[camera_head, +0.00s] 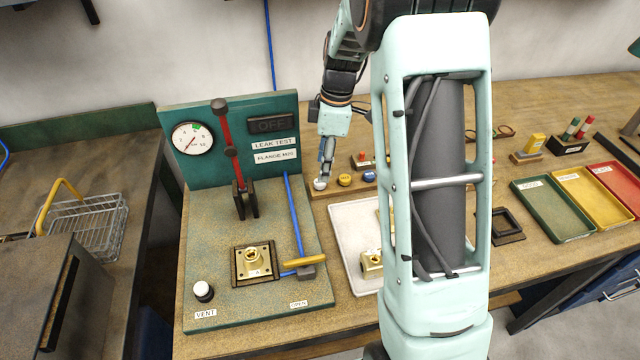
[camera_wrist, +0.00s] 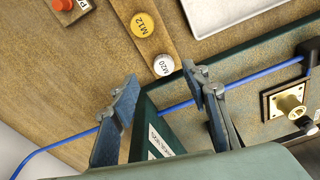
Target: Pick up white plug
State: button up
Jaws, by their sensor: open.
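The white plug (camera_head: 320,184) sits at the left end of a wooden strip on the bench, beside the green test panel. In the wrist view the white plug (camera_wrist: 163,65), marked M20, shows just beyond my fingertips, roughly between them and touched by neither as far as I can see. My gripper (camera_wrist: 160,86) is open and empty. In the head view my gripper (camera_head: 325,158) points down just above the plug.
A yellow M12 plug (camera_wrist: 143,25) stands close beside the white one, and a blue plug (camera_head: 368,176) further along. The leak test rig (camera_head: 225,235), with its blue hose (camera_wrist: 260,72), is near. A white tray (camera_head: 352,225) lies in front.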

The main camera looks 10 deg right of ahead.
aim_at(320, 186)
jog(key=f, duration=0.2)
jog(key=a+f, duration=0.1)
jog(key=shift+s+f+p, duration=0.25)
jog(key=shift+f+p, duration=0.05)
jog(key=shift+f, duration=0.1)
jog(key=shift+w+f, duration=0.1)
jog(key=shift+f, duration=0.4)
jog(key=c, duration=1)
jog(key=shift+r, duration=0.15)
